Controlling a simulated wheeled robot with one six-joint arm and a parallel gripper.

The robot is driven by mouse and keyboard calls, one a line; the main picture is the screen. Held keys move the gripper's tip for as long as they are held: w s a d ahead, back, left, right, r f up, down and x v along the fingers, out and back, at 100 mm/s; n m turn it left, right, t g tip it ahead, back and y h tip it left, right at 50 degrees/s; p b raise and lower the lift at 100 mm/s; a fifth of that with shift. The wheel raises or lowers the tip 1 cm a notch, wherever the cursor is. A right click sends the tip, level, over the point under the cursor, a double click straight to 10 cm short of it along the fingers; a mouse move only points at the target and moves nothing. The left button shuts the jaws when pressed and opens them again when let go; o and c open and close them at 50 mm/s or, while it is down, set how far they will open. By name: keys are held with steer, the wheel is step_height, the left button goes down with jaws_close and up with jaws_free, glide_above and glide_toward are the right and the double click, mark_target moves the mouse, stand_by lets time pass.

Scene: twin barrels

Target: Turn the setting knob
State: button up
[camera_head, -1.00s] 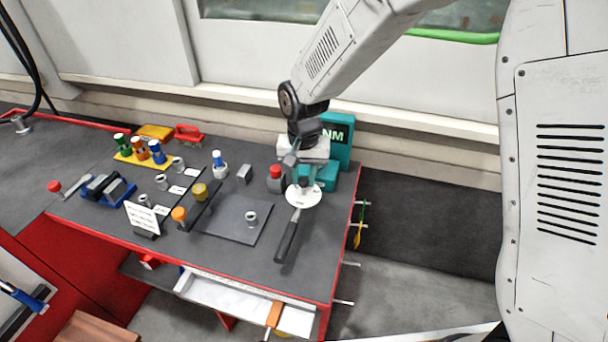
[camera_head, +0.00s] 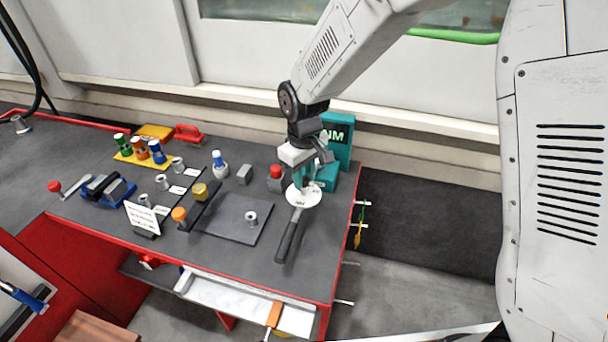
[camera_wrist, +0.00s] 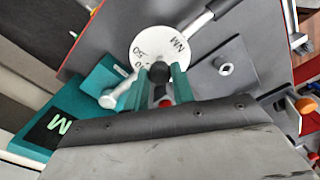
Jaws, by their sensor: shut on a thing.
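The setting knob (camera_wrist: 160,70) is a small black cap at the middle of a white round dial. My gripper (camera_wrist: 161,78) is shut on it, a teal finger on each side, pointing down. The dial (camera_head: 303,197) carries "NM" and number marks; in the wrist view (camera_wrist: 158,44) its lower part is hidden by the fingers. A dark wrench handle (camera_head: 288,238) runs from the dial towards the table's front. In the head view my gripper (camera_head: 303,181) covers the knob.
A red-topped grey piece (camera_head: 275,176) is close on the left. A grey plate (camera_head: 234,220) with a nut lies left of the handle. Several coloured sockets stand farther left.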

mark_target(304, 179)
steer(key=shift+n, duration=0.6)
steer(key=o, duration=1)
step_height(304, 179, up, 8)
steer(key=shift+f, duration=0.1)
